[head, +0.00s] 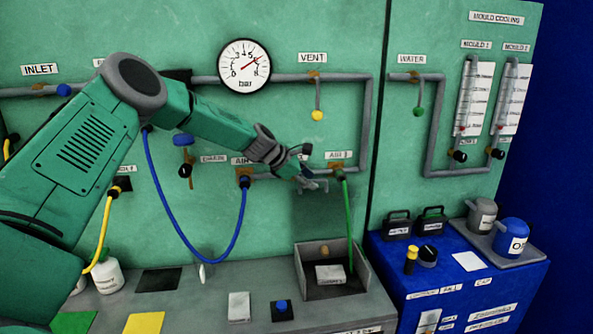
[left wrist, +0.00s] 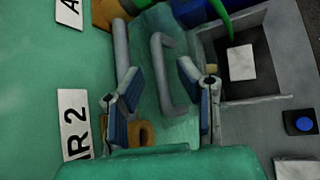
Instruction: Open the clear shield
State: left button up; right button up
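The clear shield (head: 318,210) shows faintly in the head view as a see-through panel against the green wall, above an open-topped grey box. Its grey bar handle (left wrist: 160,75) shows in the left wrist view, on the pale see-through panel (left wrist: 180,128). My left gripper (head: 305,170) is at the wall by the AIR 2 label, near the handle. In the left wrist view its two fingers (left wrist: 162,105) are spread apart, with the handle appearing between them. I see no finger contact with the handle. My right gripper is not in view.
The grey box (head: 368,268) stands on the bench with a pale block (head: 329,274) inside. A green hose (head: 348,225) runs down beside the shield. A blue hose (head: 205,258) loops below my left arm. A blue button (head: 282,306) is on the bench.

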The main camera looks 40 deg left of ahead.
pick_arm(q)
jog(key=v, duration=1)
jog(key=shift+s+r, duration=0.2)
jog(key=shift+a, duration=0.1)
